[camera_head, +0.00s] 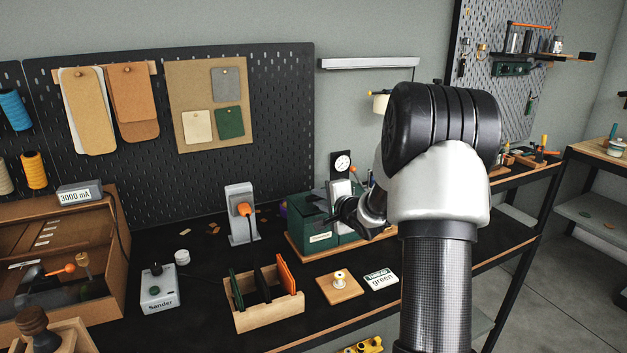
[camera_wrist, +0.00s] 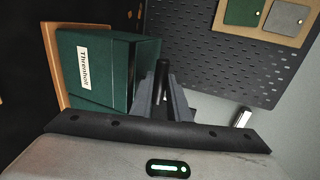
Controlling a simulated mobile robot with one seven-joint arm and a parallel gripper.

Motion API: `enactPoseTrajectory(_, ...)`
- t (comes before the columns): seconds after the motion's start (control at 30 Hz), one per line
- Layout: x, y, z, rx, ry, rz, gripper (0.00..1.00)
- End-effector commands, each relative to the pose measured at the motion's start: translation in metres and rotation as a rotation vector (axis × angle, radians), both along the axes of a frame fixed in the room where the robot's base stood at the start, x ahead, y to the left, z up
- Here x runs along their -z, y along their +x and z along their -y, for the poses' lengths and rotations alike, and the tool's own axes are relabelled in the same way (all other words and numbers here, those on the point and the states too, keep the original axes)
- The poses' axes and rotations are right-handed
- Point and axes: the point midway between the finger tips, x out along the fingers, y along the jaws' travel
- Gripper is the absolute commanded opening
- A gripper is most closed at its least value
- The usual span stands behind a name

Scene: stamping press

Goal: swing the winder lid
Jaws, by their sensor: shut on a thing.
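The winder is a dark green box (camera_head: 312,225) with a white name label, standing on a wooden base at the back of the bench. In the wrist view its green body (camera_wrist: 95,75) fills the left of the picture. My gripper (camera_head: 352,212) is at the right side of the green box. In the wrist view my gripper (camera_wrist: 163,95) is shut on a dark upright bar (camera_wrist: 163,72) that looks like the lid's handle. My arm and fingers hide the right part of the winder, so the lid's angle cannot be told.
A round gauge (camera_head: 342,163) stands behind the winder. A grey stand with an orange plug (camera_head: 241,213) is left. A pegboard (camera_head: 285,120) rises behind.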

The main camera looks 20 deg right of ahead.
Motion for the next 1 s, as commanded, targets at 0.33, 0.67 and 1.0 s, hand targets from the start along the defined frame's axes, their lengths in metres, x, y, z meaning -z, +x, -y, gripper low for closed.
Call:
enactPoseTrajectory(0.33,-0.021,0.008,0.002,0.004,-0.001,0.007,0.0)
enactPoseTrajectory(0.67,-0.031,0.013,0.002,0.004,-0.001,0.007,0.0)
enactPoseTrajectory(1.0,-0.045,0.027,0.002,0.004,-0.002,0.008,0.0)
